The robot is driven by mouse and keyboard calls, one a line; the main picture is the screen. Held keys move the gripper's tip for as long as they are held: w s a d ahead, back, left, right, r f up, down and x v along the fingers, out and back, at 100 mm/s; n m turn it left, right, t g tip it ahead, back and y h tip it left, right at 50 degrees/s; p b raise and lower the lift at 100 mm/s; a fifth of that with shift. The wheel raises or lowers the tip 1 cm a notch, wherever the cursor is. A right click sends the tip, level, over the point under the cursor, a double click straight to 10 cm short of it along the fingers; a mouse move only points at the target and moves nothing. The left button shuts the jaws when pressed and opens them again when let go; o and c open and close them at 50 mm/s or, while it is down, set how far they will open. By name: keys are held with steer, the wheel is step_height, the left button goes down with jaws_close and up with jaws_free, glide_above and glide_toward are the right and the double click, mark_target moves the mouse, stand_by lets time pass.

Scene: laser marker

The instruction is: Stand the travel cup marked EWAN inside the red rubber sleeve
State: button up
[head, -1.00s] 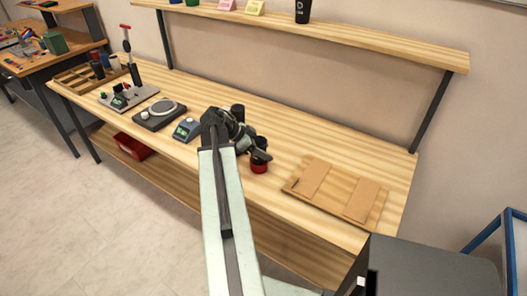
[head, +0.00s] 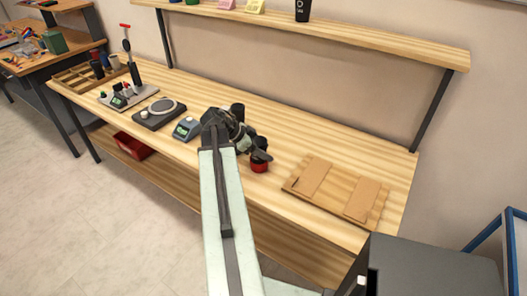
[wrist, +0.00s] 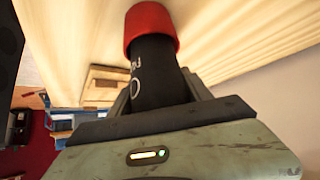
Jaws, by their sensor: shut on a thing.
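A black travel cup (wrist: 158,72) with partly visible white marks fills the middle of the wrist view; I cannot read a full name on it. My gripper (wrist: 160,92) is shut on this cup, one finger on each side. The far end of the cup meets the red rubber sleeve (wrist: 150,30), which surrounds that end; how deep the cup sits is hidden. In the head view the sleeve (head: 259,167) is on the bench, just below my gripper (head: 260,155). My arm and gripper hide most of the cup there.
A dark cylinder (head: 238,110) stands behind my gripper. A wooden board with two panels (head: 335,192) lies to the right. A blue-grey device (head: 187,128), a round-plated scale (head: 160,113) and a press stand (head: 128,92) are to the left. A shelf (head: 350,34) runs above.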

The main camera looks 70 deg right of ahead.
mark_target(266, 141)
steer(key=shift+f+b, duration=1.35)
steer(key=shift+f, duration=0.1)
steer(key=o, duration=1.3)
steer(key=shift+r, duration=0.15)
step_height(266, 141, up, 8)
steer(key=p, duration=0.8)
